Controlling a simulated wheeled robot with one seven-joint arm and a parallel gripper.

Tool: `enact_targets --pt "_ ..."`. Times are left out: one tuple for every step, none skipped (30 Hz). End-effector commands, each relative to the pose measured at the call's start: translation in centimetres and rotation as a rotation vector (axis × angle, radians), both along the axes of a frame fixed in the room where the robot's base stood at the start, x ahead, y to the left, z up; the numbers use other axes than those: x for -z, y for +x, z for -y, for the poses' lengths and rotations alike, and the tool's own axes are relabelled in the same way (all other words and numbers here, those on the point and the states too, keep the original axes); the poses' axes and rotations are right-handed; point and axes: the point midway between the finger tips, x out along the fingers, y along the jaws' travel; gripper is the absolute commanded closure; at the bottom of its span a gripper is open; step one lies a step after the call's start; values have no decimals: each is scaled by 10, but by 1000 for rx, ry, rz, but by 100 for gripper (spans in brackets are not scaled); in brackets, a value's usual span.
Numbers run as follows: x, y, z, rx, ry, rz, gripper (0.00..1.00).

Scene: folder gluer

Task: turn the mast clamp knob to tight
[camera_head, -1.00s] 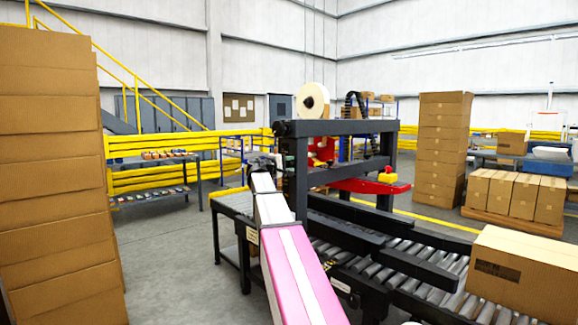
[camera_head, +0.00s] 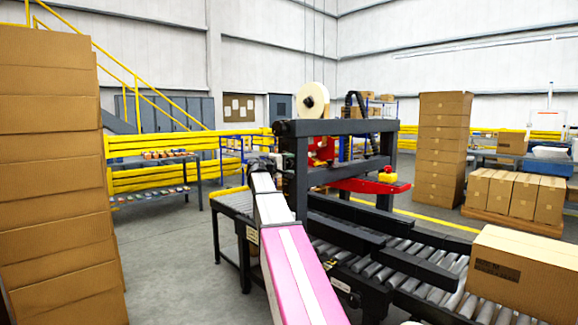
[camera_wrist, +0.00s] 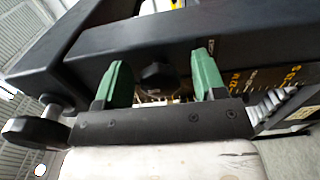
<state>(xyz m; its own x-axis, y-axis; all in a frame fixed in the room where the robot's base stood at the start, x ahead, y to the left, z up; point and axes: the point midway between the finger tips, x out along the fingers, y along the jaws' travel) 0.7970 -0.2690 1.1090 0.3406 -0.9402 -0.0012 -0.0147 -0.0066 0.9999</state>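A black lobed knob (camera_wrist: 160,77) shows in the wrist view on the dark machine beam (camera_wrist: 150,40). It sits between the two green fingers of my gripper (camera_wrist: 161,80). The fingers are open, with a visible gap on each side of the knob. Part of the knob's mount is hidden behind the gripper's dark palm. In the head view my arm reaches to the left post of the dark machine frame (camera_head: 340,127); the knob and fingers are too small or hidden to make out there.
A yellow-marked scale (camera_wrist: 285,76) lies right of the fingers. Another round black knob (camera_wrist: 36,131) stands out at the lower left. The roller conveyor (camera_head: 395,275) carries a cardboard box (camera_head: 525,275). Stacked cartons (camera_head: 55,180) stand at left. Open floor lies left of the machine.

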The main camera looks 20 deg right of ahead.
Motion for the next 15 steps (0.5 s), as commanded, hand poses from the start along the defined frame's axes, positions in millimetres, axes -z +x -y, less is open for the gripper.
enact_targets --pt "0 0 0 0 0 0 36" --pt "0 0 -1 0 0 0 36" --pt "0 -1 -2 -1 -1 0 36" --pt "0 -1 -3 -1 -1 0 36" --pt "0 -2 -6 -1 -1 -1 36" --pt "0 -4 -10 -2 -1 -1 36" --pt "0 -5 -14 -3 -1 0 36" --pt "0 -7 -18 -3 -1 0 36" --pt "0 -9 -24 -3 -1 0 36" --pt "0 -12 -29 -3 0 0 36" --pt "0 -14 -34 -2 0 0 36" --pt "0 -16 -42 -3 0 0 36" --pt "0 -18 -48 -4 0 0 36" --pt "0 -20 -53 -3 0 0 36" --pt "0 -23 -60 -2 0 0 36"
